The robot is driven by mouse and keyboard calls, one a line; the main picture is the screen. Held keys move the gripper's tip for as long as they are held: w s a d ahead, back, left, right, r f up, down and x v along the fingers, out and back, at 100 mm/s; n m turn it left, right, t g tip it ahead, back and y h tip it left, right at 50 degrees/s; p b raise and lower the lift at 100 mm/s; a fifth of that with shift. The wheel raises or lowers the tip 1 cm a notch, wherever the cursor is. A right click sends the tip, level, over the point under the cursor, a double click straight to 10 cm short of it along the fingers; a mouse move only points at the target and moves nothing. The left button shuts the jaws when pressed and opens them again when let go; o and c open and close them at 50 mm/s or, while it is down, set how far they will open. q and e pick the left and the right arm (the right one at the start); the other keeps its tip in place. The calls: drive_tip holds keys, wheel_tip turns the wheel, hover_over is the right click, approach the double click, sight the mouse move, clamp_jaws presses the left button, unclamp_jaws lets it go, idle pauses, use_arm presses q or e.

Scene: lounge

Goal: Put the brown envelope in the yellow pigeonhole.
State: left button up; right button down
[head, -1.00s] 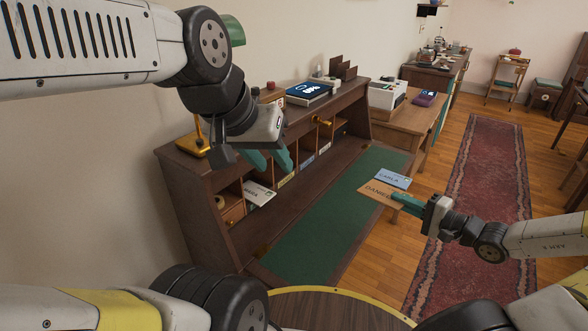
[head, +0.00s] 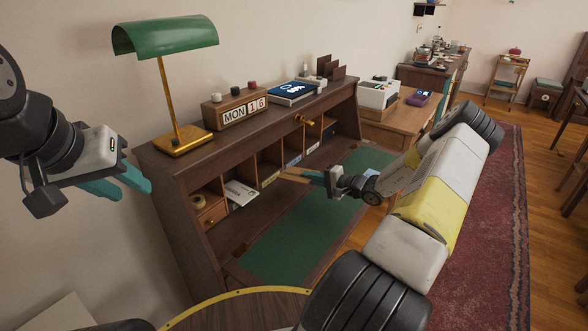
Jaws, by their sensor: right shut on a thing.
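The brown envelope (head: 292,174) is a thin tan sliver at the tip of my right gripper (head: 314,177), which is shut on it in front of the desk's pigeonholes. Most of it is hidden or seen edge-on. The yellow pigeonhole (head: 271,179), marked by a yellow label on its lower edge, is just left of the envelope. The envelope appears outside it, though depth is hard to judge. My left gripper (head: 126,184) is open and empty, left of the desk and away from the pigeonholes.
A pale envelope (head: 240,192) sits in a pigeonhole further left. A green lamp (head: 168,38), a calendar block (head: 236,108) and a blue book (head: 293,92) stand on the desk top. The green writing surface (head: 290,240) is clear in front; my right arm hides its far part.

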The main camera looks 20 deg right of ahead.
sight(295, 174)
drive_tip(key=x, duration=0.6)
drive_tip(key=shift+w+a+f, duration=0.1)
drive_tip(key=shift+a+f, duration=0.05)
drive_tip(key=shift+a, duration=0.05)
drive_tip(key=shift+r+x, duration=0.15)
drive_tip(key=shift+x, duration=2.4)
drive_tip(key=shift+r+x, duration=0.2)
drive_tip(key=shift+x, duration=2.4)
drive_tip(key=shift+w, duration=0.15)
drive_tip(key=c, duration=1.3)
unclamp_jaws()
drive_tip(key=shift+f, duration=0.2)
drive_tip(key=shift+f, duration=0.75)
drive_tip(key=shift+c, duration=0.9)
